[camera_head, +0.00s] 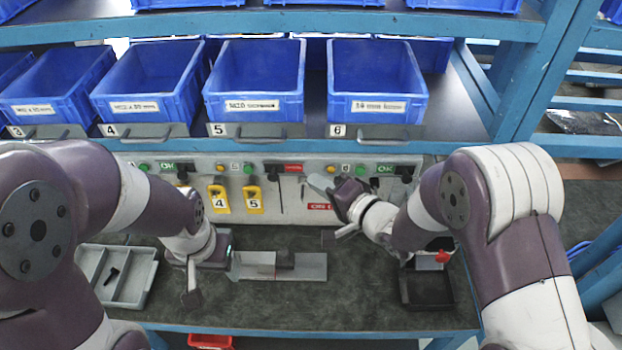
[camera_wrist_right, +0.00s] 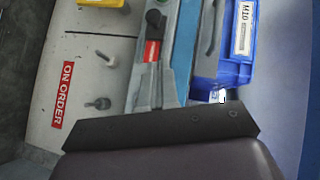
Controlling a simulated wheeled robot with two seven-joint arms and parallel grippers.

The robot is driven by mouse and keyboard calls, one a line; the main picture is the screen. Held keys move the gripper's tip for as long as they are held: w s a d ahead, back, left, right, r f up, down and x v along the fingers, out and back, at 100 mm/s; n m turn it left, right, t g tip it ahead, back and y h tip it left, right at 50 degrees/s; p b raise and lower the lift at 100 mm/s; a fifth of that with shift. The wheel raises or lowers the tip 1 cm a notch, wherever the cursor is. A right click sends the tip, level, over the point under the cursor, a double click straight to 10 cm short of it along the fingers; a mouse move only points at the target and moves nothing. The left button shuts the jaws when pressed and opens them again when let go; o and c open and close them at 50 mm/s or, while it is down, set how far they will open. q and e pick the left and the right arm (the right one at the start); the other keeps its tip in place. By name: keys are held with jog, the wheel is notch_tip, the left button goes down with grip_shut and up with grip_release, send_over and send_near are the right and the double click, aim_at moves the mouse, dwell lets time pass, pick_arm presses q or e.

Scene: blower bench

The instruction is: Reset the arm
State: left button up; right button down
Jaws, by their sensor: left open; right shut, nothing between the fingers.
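My left gripper (camera_head: 226,256) is low over the bench, beside the left end of a flat grey metal piece (camera_head: 306,267). It is open, and I see nothing held in it. Whether it touches the metal piece I cannot tell. My right gripper (camera_head: 321,184) is raised in front of the back panel, pointing up and left. It is shut and empty. The right wrist view looks at the panel (camera_wrist_right: 88,75) and a blue bin (camera_wrist_right: 238,50) from close by.
Blue bins (camera_head: 255,85) stand on the shelf above the panel. A grey tray (camera_head: 143,280) lies at left, a black tray (camera_head: 430,290) at right under my right arm. The bench front middle (camera_head: 330,305) is clear.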

jog(key=v, duration=0.6)
jog(key=s+d+f+n+g+h, duration=0.2)
jog(key=d+f+n+g+h, duration=0.25)
jog(key=d+f+h, duration=0.35)
jog(key=s+d+r+n+g+h, duration=0.1)
jog(key=s+d+g, duration=0.1)
jog(key=s, duration=0.3)
jog(key=s+d+r+n+g+h, duration=0.1)
jog(key=s+d+r+g, duration=0.1)
jog(key=s, duration=0.4)
jog(key=shift+d+g+h, duration=0.3)
jog(key=shift+d+g, duration=0.25)
jog(key=shift+g, duration=0.2)
